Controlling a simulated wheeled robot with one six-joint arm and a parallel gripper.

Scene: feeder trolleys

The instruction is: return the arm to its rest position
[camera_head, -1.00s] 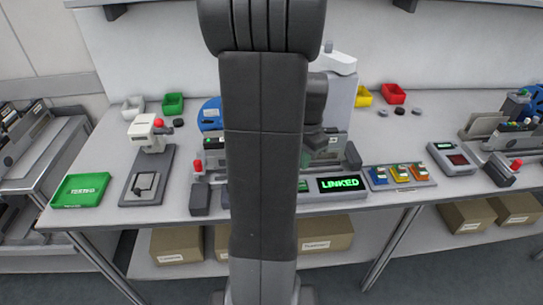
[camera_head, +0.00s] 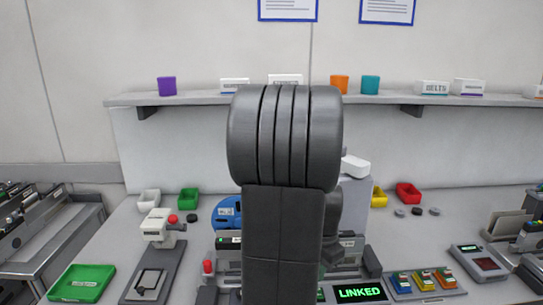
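My own arm stands upright in the middle of the head view and covers the centre of the bench. My gripper is not visible; the arm's links hide whatever lies behind them. Behind the arm, a feeder device with a blue reel (camera_head: 229,212) is partly hidden. A display (camera_head: 360,293) at its front right reads "LINKED" in green letters.
The bench holds a green tray (camera_head: 82,283) and a white press-like device (camera_head: 158,228) at left. Right are colored blocks (camera_head: 424,280) and a small screen unit (camera_head: 480,262). A shelf (camera_head: 200,98) with small boxes runs along the wall above.

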